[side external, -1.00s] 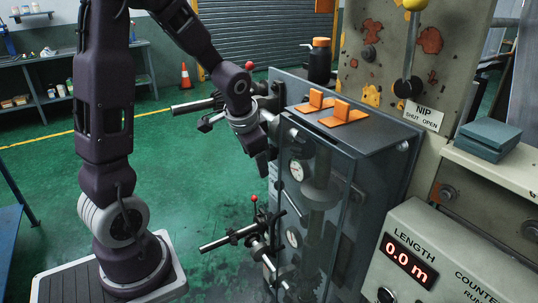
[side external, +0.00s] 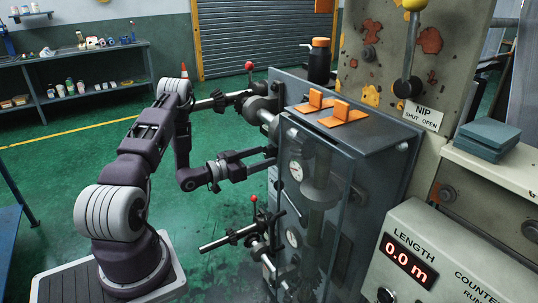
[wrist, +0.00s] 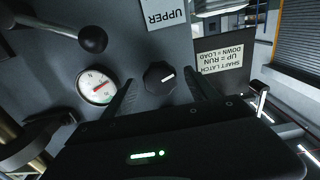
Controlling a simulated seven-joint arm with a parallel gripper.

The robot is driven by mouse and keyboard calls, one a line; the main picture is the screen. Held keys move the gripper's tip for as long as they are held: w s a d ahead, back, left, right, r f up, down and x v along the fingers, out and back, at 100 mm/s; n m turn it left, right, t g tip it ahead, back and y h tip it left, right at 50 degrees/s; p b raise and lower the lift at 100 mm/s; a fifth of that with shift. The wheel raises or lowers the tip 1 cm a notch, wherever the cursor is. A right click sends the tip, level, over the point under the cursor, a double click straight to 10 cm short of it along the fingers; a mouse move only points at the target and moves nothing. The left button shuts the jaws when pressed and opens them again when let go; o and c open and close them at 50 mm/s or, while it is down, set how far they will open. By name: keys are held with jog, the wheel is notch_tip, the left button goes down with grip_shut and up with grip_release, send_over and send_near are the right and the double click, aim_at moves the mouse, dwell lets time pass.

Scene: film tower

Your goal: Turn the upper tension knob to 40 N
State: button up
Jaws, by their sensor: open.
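The upper tension knob (wrist: 160,75) is round and black with a white pointer mark; it shows in the wrist view on the grey panel, beside the UPPER label (wrist: 165,13). The upper round dial (wrist: 97,86) has a white face and red needle; it also shows in the side view (side external: 296,170). Its numbers are too small to read. My gripper (wrist: 162,88) is open, with one finger on each side of the knob in the wrist view; contact cannot be told. In the side view my gripper (side external: 272,157) points at the panel's left face, where the knob is hidden.
A black ball-ended lever (wrist: 92,38) and a shaft catch sign (wrist: 222,61) flank the knob area. Red-tipped shafts (side external: 225,238) stick out left of the grey cabinet (side external: 375,160), below and above my gripper. Open green floor lies around my base.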

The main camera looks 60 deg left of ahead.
jog(key=shift+w, duration=1.45)
jog(key=c, duration=1.3)
jog(key=shift+c, duration=0.2)
jog(key=shift+m, duration=0.3)
jog(key=m, duration=0.3)
jog(key=shift+m, duration=0.4)
jog(key=m, duration=0.4)
jog(key=shift+a, duration=0.1)
jog(key=m, duration=0.5)
jog(key=shift+r+m, duration=0.1)
jog(key=shift+m, duration=2.3)
